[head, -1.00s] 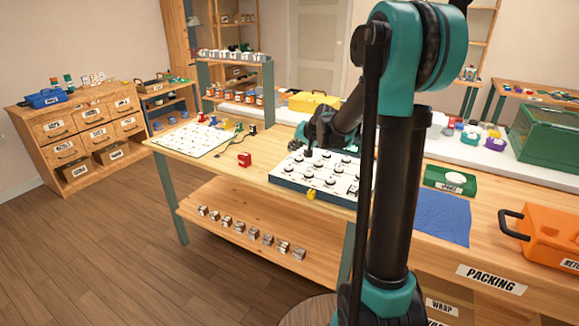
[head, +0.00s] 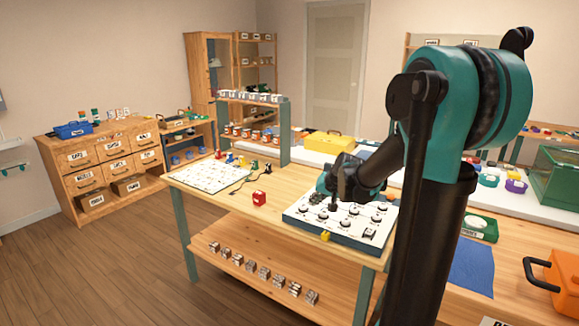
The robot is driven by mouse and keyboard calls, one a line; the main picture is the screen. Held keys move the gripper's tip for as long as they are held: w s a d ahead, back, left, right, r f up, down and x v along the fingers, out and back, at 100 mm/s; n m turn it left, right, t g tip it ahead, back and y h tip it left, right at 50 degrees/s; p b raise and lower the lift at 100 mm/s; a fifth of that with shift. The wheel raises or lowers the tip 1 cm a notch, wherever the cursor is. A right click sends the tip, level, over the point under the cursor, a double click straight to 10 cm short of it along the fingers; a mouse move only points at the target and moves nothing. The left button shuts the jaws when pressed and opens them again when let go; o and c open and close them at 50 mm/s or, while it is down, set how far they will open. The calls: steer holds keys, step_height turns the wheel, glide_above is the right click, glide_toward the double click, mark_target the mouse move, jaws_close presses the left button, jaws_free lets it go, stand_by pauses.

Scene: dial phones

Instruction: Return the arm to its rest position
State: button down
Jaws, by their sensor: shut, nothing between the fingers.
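My gripper (head: 333,203) is small in the head view, over the left part of the white board with black dials (head: 300,214). It is shut and empty, pointing down. I cannot tell whether its fingertips touch the board. My arm rises in the right of the view and reaches back and left to the board; its upper link and joint hide part of the bench behind.
A white sheet (head: 208,177) lies left on the bench. A shelf rack (head: 282,133), yellow case (head: 328,142) and orange toolbox (head: 562,283) stand around. The floor at left is clear.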

steer(key=s+d+f+g+h, duration=0.1)
steer(key=s+d+f, duration=0.1)
steer(key=s, duration=0.8)
steer(key=s+d+f+n+g+h, duration=0.1)
steer(key=s+d+f, duration=0.2)
steer(key=s, duration=0.7)
steer(key=s+d+f+n+h, duration=0.1)
steer(key=s+d+f, duration=0.2)
steer(key=s+f, duration=0.3)
steer(key=s, duration=0.3)
steer(key=shift+s+g+h, duration=0.4)
steer(key=shift+r, duration=0.1)
